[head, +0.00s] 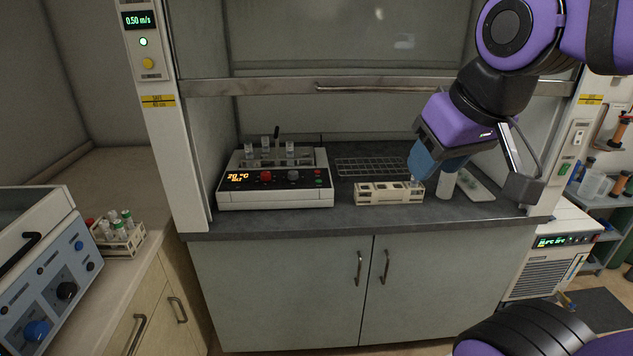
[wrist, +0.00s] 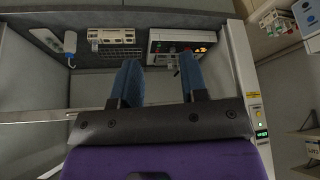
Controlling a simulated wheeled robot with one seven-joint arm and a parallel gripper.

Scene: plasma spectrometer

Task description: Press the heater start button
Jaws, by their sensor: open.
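The heater (head: 275,200) is a white block with a dark front panel on the fume hood bench. Its panel has a lit orange display (head: 238,177), a red knob (head: 266,176), a grey knob (head: 293,176) and small buttons (head: 318,177) at the right end, one green and one red. Which is the start button cannot be read. My gripper (head: 424,172) is open and empty, with blue fingers, right of the heater above the bench. In the wrist view, the heater (wrist: 165,42) appears upside down beyond the gripper (wrist: 160,68), its panel partly behind a finger.
A tube rack (head: 390,195) stands right of the heater, close to my fingers in the head view. A wire rack (head: 370,167) lies behind it. A white bottle (head: 446,186) and tray (head: 475,187) stand right. The raised sash (head: 370,87) crosses the hood opening.

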